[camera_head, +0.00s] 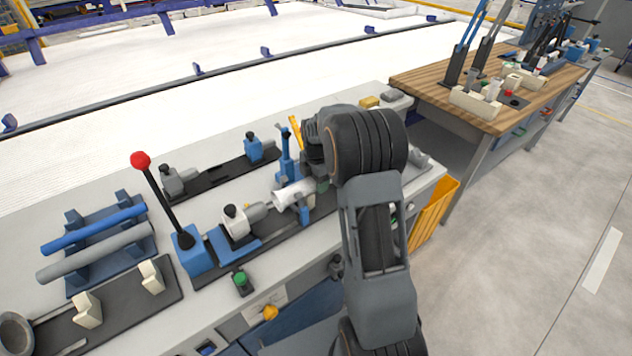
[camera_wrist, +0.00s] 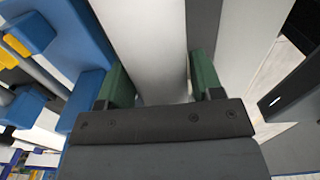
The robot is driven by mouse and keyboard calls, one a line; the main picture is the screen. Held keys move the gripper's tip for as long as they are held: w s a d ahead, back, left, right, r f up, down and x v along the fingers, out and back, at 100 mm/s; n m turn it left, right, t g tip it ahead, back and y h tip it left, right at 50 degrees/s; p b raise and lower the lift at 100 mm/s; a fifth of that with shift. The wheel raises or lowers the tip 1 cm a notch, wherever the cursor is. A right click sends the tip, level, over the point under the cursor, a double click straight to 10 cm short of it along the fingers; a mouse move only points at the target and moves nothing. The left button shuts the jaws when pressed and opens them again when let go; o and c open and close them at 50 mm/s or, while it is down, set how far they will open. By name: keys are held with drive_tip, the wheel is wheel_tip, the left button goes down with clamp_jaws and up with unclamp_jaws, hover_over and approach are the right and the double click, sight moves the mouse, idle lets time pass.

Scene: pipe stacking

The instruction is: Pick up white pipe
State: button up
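The white pipe (camera_head: 294,193) lies roughly level in the fixture on the workbench, left of my arm. In the wrist view the pipe (camera_wrist: 155,45) runs between the two green fingers of my gripper (camera_wrist: 160,82) and nearly fills the gap. The frames do not show whether both fingers press on it. In the head view my gripper (camera_head: 318,180) is at the right end of the pipe, and my own arm partly hides it. The clamp with a white body (camera_head: 238,222) and a blue base stands at the pipe's left.
A lever with a red knob (camera_head: 141,160) rises left of the fixture. A blue pipe (camera_head: 95,229) and a grey pipe (camera_head: 97,252) rest on a rack at the left. A blue upright part (camera_head: 286,160) stands behind the white pipe. A yellow crate (camera_head: 432,215) is at the bench's right end.

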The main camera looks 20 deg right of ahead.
drive_tip(key=c, duration=0.6)
drive_tip(key=shift+r, duration=0.15)
